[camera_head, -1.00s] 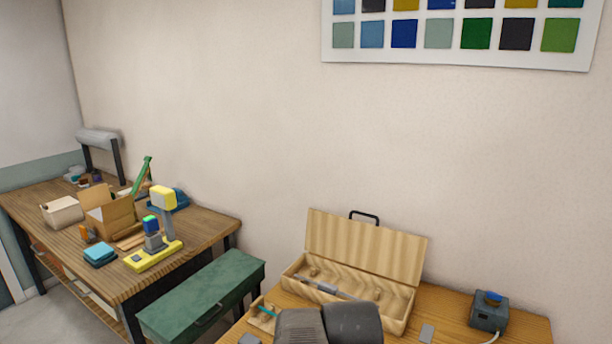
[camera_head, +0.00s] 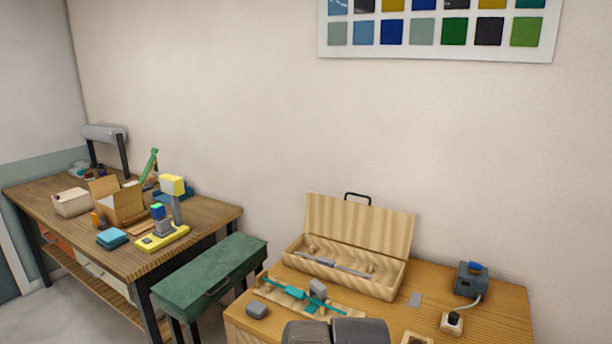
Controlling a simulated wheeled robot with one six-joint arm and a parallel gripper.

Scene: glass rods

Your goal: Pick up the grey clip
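Three small grey things lie on the near wooden table (camera_head: 480,322), and I cannot tell for sure which is the grey clip. One is a rounded grey block (camera_head: 257,310) at the table's left. Another is a grey piece (camera_head: 318,289) at the teal rod (camera_head: 285,289), which rests across a light wooden holder (camera_head: 345,307). The third is a thin flat grey plate (camera_head: 415,299) right of the open wooden case. Dark rounded parts of my arm show at the bottom edge. My gripper's fingertips are not visible.
The open wooden case (camera_head: 360,218) with a grey rod (camera_head: 335,265) inside stands at the back. A blue-grey box with a blue knob (camera_head: 472,280) and a cable to a pale socket block (camera_head: 452,323) are at right. A green bench (camera_head: 210,275) stands left, before a cluttered workbench (camera_head: 60,218).

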